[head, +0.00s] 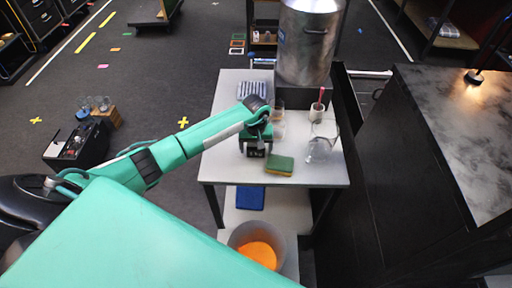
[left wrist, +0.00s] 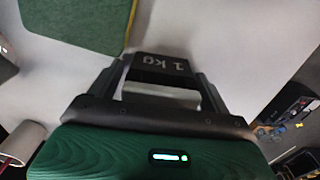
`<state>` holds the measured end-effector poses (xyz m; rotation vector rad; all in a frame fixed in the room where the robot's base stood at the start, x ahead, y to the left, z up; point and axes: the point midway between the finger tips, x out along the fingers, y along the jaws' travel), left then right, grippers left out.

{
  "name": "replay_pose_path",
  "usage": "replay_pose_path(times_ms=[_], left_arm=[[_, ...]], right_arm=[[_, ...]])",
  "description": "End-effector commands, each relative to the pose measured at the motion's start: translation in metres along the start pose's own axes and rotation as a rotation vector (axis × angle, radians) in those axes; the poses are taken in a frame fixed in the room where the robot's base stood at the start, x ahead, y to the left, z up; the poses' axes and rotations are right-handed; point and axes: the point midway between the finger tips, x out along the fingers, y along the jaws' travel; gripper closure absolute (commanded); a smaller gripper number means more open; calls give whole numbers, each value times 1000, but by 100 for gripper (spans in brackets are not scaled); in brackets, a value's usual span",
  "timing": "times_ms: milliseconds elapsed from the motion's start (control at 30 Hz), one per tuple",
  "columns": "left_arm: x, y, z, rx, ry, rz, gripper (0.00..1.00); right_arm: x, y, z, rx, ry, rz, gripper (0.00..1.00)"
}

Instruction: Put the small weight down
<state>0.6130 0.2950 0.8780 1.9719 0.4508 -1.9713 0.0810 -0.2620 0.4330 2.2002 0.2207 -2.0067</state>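The small weight (left wrist: 160,68) is a black block marked "1 KG". In the left wrist view it sits between the two fingertips of my left gripper (left wrist: 162,80), which look closed against its sides. In the head view my left gripper (head: 256,146) points down over the white table (head: 225,165), just left of and behind a green and yellow sponge (head: 279,165). The weight shows dark at its tip. I cannot tell whether the weight touches the tabletop. My right gripper is in neither view.
A clear glass pitcher (head: 322,150) stands right of the sponge. A white cup (head: 316,113) with red items, glasses (head: 279,130) and a big metal pot (head: 308,45) stand farther back. The table's front left is bare. A bin (head: 236,240) stands below the front edge.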

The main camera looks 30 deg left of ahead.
Motion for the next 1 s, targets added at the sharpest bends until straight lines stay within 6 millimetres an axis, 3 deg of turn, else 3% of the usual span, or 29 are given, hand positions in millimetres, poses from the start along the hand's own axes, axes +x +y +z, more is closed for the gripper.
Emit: replay_pose_path(times_ms=[33,400,767,1000], left_arm=[[0,0,0,0,0,0,30],[-2,1,-1,0,3,2,100],[-7,0,-2,0,4,2,100],[-31,0,-2,1,7,2,100]], right_arm=[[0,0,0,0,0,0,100],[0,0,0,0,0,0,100],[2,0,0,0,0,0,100],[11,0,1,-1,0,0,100]])
